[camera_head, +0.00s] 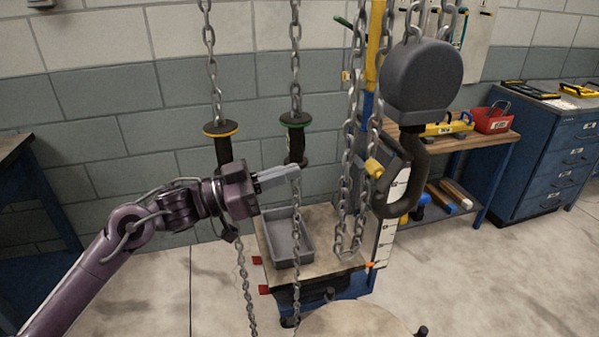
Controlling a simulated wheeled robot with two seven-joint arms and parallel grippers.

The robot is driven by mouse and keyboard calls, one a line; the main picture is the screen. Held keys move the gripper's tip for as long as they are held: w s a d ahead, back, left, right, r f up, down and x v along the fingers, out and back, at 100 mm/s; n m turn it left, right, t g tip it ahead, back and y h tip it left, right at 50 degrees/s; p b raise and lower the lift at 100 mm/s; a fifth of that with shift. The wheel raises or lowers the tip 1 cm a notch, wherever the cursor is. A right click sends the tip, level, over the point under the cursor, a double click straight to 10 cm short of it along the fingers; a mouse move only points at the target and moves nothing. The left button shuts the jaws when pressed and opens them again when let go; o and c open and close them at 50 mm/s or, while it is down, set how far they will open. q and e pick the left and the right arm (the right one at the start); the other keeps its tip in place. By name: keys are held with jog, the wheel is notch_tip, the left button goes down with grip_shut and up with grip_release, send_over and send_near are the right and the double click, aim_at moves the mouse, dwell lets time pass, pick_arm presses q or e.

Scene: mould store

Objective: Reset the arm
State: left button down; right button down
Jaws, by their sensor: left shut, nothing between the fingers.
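My left gripper (289,174) comes in from the left on my purple arm and points right. Its grey fingers are shut with nothing between them. The fingertips are in front of the chain that hangs below the green-ringed black handle (295,143); I cannot tell whether they touch it. A second black handle with a yellow ring (220,131) hangs on a chain behind my gripper, and its lower part is partly hidden. My right gripper is not in view.
A chain hoist (422,80) with a large dark hook and looped chains hangs right of centre. Below stands a cart with a grey tray (287,238). A workbench (485,140) with a red toolbox (493,118) and a blue drawer cabinet (550,165) stand at the right. Open floor lies lower right.

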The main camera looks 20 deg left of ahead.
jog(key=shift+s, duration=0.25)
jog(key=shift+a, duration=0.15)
